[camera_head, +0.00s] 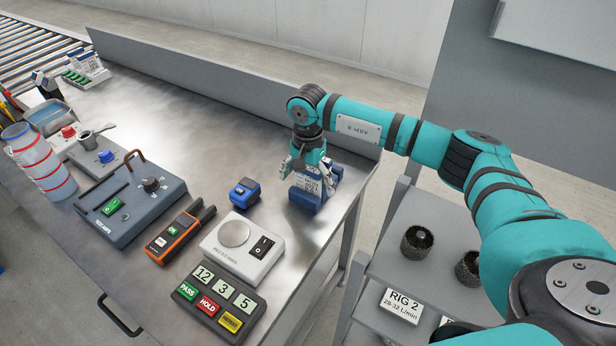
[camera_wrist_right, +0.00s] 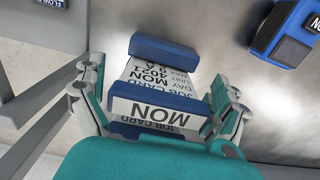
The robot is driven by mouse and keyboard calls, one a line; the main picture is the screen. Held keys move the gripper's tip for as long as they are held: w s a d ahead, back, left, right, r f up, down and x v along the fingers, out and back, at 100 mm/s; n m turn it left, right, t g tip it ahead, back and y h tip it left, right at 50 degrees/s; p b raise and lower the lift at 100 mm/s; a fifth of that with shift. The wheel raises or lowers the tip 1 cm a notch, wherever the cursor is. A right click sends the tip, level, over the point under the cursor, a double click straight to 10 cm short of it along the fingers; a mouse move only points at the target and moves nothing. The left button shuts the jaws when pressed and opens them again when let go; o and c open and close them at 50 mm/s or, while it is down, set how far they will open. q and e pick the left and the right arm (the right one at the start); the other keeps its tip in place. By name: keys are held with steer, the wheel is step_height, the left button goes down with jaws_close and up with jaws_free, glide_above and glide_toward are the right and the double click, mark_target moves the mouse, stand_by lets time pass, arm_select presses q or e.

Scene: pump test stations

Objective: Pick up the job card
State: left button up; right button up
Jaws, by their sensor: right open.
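The job card (camera_head: 309,186) is white with dark print and sits in a blue holder (camera_head: 303,203) at the right end of the metal bench. In the right wrist view, white faces printed "JOB CARD" and "MON" (camera_wrist_right: 155,114) show between blue bars. I cannot tell whether this is one card or more. My right gripper (camera_head: 307,173) is above the holder, pointing down. In the wrist view my right gripper (camera_wrist_right: 160,88) is open, with one finger on either side of the card and holder. I cannot tell whether the fingers touch them. My left gripper is not in view.
A small blue device (camera_head: 244,192) stands left of the holder. A white scale (camera_head: 242,249), an orange handheld meter (camera_head: 177,236) and a button panel (camera_head: 218,300) stand nearer. A grey back wall (camera_head: 200,75) edges the bench. A shelf labelled "RIG 2" (camera_head: 402,304) is at right. The bench's middle back is clear.

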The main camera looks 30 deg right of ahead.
steer(key=c, duration=1)
steer(key=shift+c, duration=0.3)
